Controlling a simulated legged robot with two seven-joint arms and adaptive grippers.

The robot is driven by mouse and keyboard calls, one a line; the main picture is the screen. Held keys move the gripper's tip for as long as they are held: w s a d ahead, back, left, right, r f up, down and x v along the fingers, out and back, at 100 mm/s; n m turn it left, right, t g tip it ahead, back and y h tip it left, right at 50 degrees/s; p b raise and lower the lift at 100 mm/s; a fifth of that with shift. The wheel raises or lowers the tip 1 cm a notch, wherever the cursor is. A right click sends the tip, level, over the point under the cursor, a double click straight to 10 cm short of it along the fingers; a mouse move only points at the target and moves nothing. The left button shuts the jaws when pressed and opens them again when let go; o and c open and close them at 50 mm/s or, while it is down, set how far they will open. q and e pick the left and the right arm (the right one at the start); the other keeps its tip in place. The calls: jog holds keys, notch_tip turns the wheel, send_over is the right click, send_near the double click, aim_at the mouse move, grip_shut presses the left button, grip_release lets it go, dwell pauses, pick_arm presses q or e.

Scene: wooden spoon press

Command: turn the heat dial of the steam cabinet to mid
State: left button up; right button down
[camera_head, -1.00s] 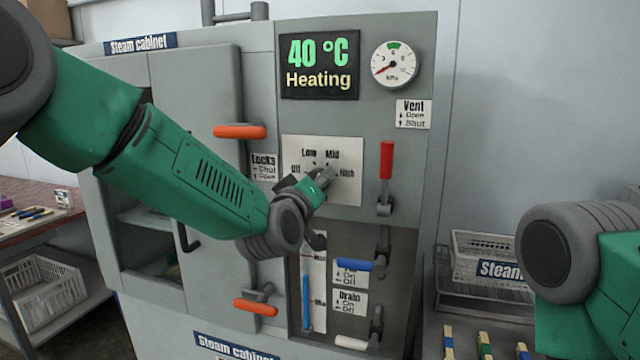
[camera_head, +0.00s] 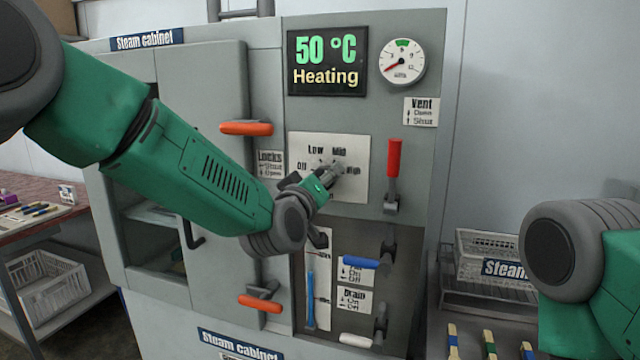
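The steam cabinet (camera_head: 265,60) stands in front of me, its display (camera_head: 326,62) reading 50 °C and Heating. The heat dial's white plate (camera_head: 350,185) carries Off, Low, Mid and High labels. My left gripper (camera_head: 326,178) is at the dial, in front of its knob (camera_head: 338,167). The gripper and wrist hide much of the knob, so I cannot tell its exact setting or whether the fingers are closed on it. My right arm comes in at the right edge; its gripper is out of view.
A red vent lever (camera_head: 394,160), blue lever (camera_head: 357,263), white drain lever (camera_head: 355,340) and two orange lock handles (camera_head: 246,128) (camera_head: 260,303) stick out from the cabinet. A gauge (camera_head: 402,62) is at top right. A crate (camera_head: 490,245) stands right, another basket (camera_head: 48,285) left.

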pick_arm(q)
jog(key=v, duration=1.1)
jog(key=shift+s+a, duration=0.2)
jog(key=shift+s, duration=0.2)
jog(key=shift+f, duration=0.15)
jog(key=s+a+f+m+g+y+b, duration=0.1)
jog(key=s+a+f+g, duration=0.2)
jog(key=f, duration=0.7)
jog(key=s+a+f+m+g+y, duration=0.1)
jog(key=s+a+f+g, duration=0.2)
jog(key=f, duration=0.7)
jog(key=s+a+f+g+y+b, duration=0.1)
jog(key=s+a+f+g, duration=0.2)
jog(key=f, duration=0.7)
jog(key=s+a+f+m+g+y, duration=0.1)
jog(key=s+a+f, duration=0.4)
jog(key=s, duration=0.5)
jog(key=s+a+f+g+y+b, duration=0.1)
jog(key=s+a+f+g, duration=0.3)
jog(key=s+f, duration=0.3)
jog(key=s+a+f+m+g+y, duration=0.1)
jog(key=s+a+f+g, duration=0.2)
jog(key=s, duration=0.9)
notch_tip(320, 180, down, 4)
jog(key=a, duration=0.2)
jog(key=shift+s+a+m+b, duration=0.3)
jog(key=shift+s+a+b, duration=0.05)
jog(key=shift+a, duration=0.05)
